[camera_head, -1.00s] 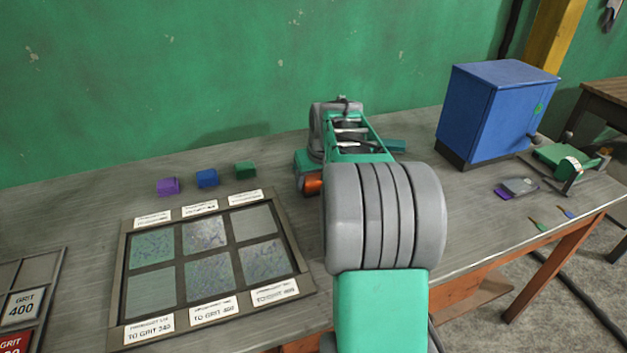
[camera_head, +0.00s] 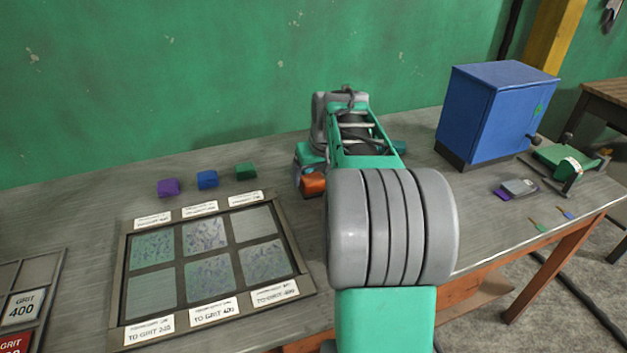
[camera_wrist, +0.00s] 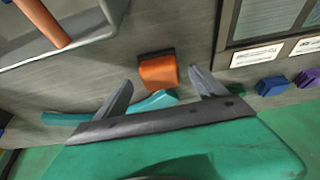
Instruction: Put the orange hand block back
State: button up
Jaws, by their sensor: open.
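The orange hand block (camera_head: 313,184) lies on the grey bench, right of the framed panel board and partly hidden by my arm in the head view. In the wrist view the orange block (camera_wrist: 158,72) shows whole, just beyond and between the fingertips of my gripper (camera_wrist: 160,78). The fingers are open on either side of it, with nothing held between them. Whether they touch the block cannot be told. Purple (camera_head: 168,187), blue (camera_head: 207,179) and green (camera_head: 245,172) blocks sit in a row behind the board (camera_head: 307,276).
A blue cabinet (camera_head: 497,115) stands at the back right, near a green clamp-like device (camera_head: 565,160). A grey tray (camera_wrist: 88,42) with an orange-handled item is in the wrist view's upper left. A teal strip (camera_wrist: 65,118) lies beside my gripper. Bare bench lies left of the cabinet.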

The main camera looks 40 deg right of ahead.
jog(key=d+v, duration=0.1)
jog(key=v, duration=0.7)
jog(key=shift+s+a+r, duration=0.15)
jog(key=shift+a+r, duration=0.15)
jog(key=shift+a, duration=0.25)
jog(key=s+a+n+p, duration=0.1)
jog(key=s+a+p, duration=0.1)
jog(key=a, duration=0.5)
jog(key=s+a+p, duration=0.1)
jog(key=a+p, duration=0.2)
jog(key=a, duration=0.3)
jog(key=s+a+f+n+g+y+p, duration=0.1)
jog(key=s+a+f+p, duration=0.2)
jog(key=s+a, duration=0.7)
jog(key=shift+a+n+p, duration=0.35)
jog(key=shift+a+n, duration=0.05)
jog(key=shift+a, duration=0.35)
